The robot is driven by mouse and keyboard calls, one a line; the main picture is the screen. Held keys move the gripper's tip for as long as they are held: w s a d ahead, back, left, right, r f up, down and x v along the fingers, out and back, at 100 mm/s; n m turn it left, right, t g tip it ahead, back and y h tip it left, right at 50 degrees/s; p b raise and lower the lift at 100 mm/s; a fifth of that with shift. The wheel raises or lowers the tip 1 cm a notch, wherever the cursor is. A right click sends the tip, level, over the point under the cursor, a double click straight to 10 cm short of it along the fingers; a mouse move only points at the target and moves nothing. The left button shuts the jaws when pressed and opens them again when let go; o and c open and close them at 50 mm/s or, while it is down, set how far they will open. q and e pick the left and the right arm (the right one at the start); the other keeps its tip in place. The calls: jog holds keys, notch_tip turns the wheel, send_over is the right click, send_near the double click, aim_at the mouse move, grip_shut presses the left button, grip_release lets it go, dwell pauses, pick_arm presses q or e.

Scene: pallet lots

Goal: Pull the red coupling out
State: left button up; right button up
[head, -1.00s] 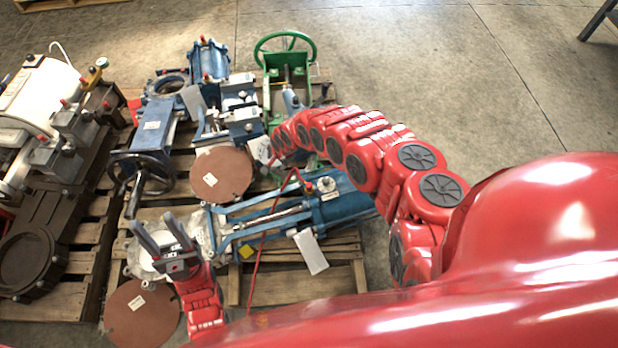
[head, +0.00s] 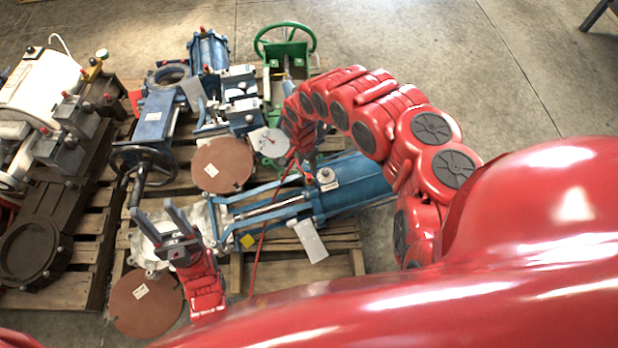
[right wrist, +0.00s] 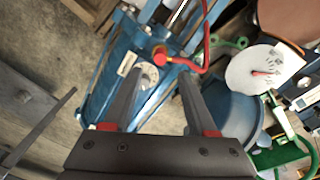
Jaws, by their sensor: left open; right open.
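The red coupling (right wrist: 160,56) is a small red fitting on the end of the blue cylinder (right wrist: 112,72), with a red hose (right wrist: 196,64) running from it. In the right wrist view it lies just beyond and between the fingertips of my right gripper (right wrist: 162,76), which is open and empty. I cannot tell how far below the tips it is. In the head view the blue cylinder (head: 352,183) lies on a pallet, and my curled right arm hides part of the coupling area. My left gripper (head: 155,212) is open and empty, above a pale metal casting.
A white dial gauge (head: 267,142), a brown disc (head: 222,165) and a green handwheel (head: 286,38) are close to my right arm. Blue valves and a second brown disc (head: 146,303) surround the cylinder. Bare concrete floor (head: 530,95) lies to the right.

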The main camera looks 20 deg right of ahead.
jog(key=f+b, duration=0.4)
jog(key=f, duration=0.1)
jog(key=f+b, duration=0.2)
jog(key=f, duration=0.1)
jog(key=shift+d+f, duration=0.25)
jog(key=shift+r, duration=0.1)
dwell(0.8)
grip_shut()
jog(key=shift+r, duration=0.1)
dwell(1.5)
jog(key=shift+a+r+p, duration=0.2)
jog(key=shift+r+p, duration=2.25)
jog(key=shift+r, duration=0.45)
